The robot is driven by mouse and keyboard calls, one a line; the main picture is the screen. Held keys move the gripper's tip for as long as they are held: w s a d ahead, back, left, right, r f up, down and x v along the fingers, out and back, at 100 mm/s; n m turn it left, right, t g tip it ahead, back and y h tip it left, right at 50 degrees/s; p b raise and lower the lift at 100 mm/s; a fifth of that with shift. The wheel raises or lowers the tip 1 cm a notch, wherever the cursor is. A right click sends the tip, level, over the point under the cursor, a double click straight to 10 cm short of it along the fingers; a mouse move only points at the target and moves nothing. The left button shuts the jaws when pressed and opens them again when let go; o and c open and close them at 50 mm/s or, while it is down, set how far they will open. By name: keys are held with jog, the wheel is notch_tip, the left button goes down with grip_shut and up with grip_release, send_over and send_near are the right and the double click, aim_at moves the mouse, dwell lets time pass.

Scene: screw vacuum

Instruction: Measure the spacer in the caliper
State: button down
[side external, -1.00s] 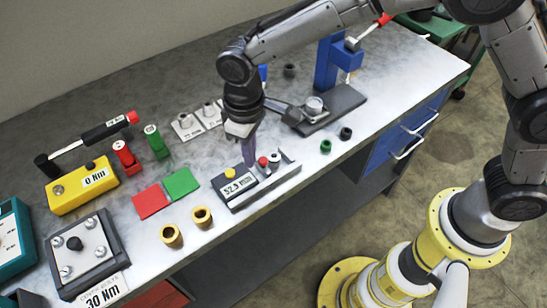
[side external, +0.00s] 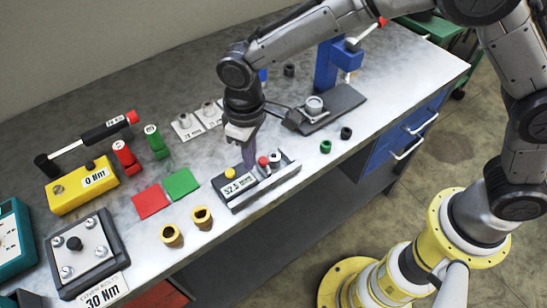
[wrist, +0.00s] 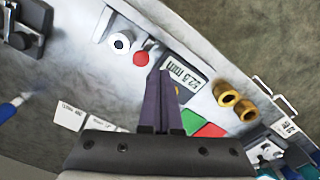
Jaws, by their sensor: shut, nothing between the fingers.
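The caliper (side external: 252,194) is a grey bench gauge with a digital display reading about 52.5 mm, a yellow button (side external: 230,174) and a red button (side external: 263,161). A light ring-shaped spacer (side external: 275,159) with a dark hole sits at its right end by the upright plate. In the wrist view the spacer (wrist: 121,42) lies beside the red button (wrist: 140,58), left of the display (wrist: 182,78). My gripper (side external: 249,169) points down, shut and empty, with its tips close to the red button. I cannot tell whether the tips touch the caliper.
Two brass bushings (side external: 187,227) stand left of the caliper, near red (side external: 151,201) and green (side external: 182,184) pads. Small green (side external: 325,147) and black (side external: 346,133) rings lie to the right. A blue press (side external: 328,68) stands behind. The bench front edge is close.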

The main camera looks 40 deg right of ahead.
aim_at(262, 160)
jog(key=shift+f, duration=0.6)
jog(key=shift+f, duration=0.35)
jog(key=shift+f, duration=0.35)
jog(key=shift+r, duration=0.25)
jog(key=shift+d, duration=1.65)
dwell(1.8)
jog(key=shift+a, duration=0.2)
jog(key=shift+a, duration=0.5)
notch_tip(262, 160, up, 6)
dwell(0.9)
